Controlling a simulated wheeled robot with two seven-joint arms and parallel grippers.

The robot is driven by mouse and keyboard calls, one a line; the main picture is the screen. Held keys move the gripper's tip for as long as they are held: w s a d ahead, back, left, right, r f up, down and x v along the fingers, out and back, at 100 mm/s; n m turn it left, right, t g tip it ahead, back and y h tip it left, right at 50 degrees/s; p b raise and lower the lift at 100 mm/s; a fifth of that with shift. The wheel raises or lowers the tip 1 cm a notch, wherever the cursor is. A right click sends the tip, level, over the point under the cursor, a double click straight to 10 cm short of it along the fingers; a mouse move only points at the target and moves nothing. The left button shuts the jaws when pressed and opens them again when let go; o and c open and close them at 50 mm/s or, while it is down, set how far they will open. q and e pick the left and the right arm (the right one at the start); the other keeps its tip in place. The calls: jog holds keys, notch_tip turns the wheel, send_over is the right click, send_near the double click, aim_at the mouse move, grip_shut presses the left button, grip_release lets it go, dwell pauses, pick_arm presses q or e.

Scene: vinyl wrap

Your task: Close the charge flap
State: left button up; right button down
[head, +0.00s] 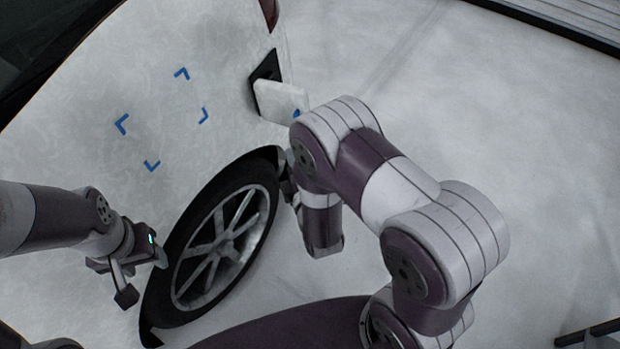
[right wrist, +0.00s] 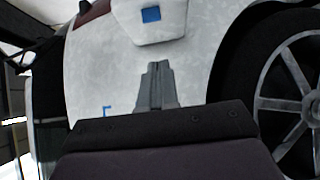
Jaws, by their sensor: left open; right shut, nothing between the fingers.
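The charge flap (head: 280,99) is a white panel that stands open from the car's side, beside the dark charge port recess (head: 264,70). In the right wrist view the flap (right wrist: 172,30) shows at the top, with a blue square on it. My right gripper (right wrist: 156,66) is shut and empty, its tips just below the flap's edge in that view; I cannot tell whether they touch it. In the head view my right arm mostly hides this gripper. My left gripper (head: 143,278) is open and empty beside the front of the wheel, away from the flap.
The white car body (head: 90,100) carries blue corner marks (head: 122,124). The wheel (head: 218,245) lies below the flap, close to my right arm. The pale floor (head: 430,90) is clear to the right of the flap. A dark frame (head: 590,333) shows at the lower right.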

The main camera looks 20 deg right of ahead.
pick_arm(q)
jog(key=shift+s+a, duration=0.15)
jog(key=shift+s, duration=0.15)
pick_arm(e)
jog(key=w+d, duration=0.2)
jog(key=w, duration=0.6)
jog(key=shift+w+d, duration=0.35)
jog(key=shift+d, duration=0.05)
pick_arm(q)
jog(key=shift+f, duration=0.15)
pick_arm(e)
jog(key=shift+d+f, duration=0.1)
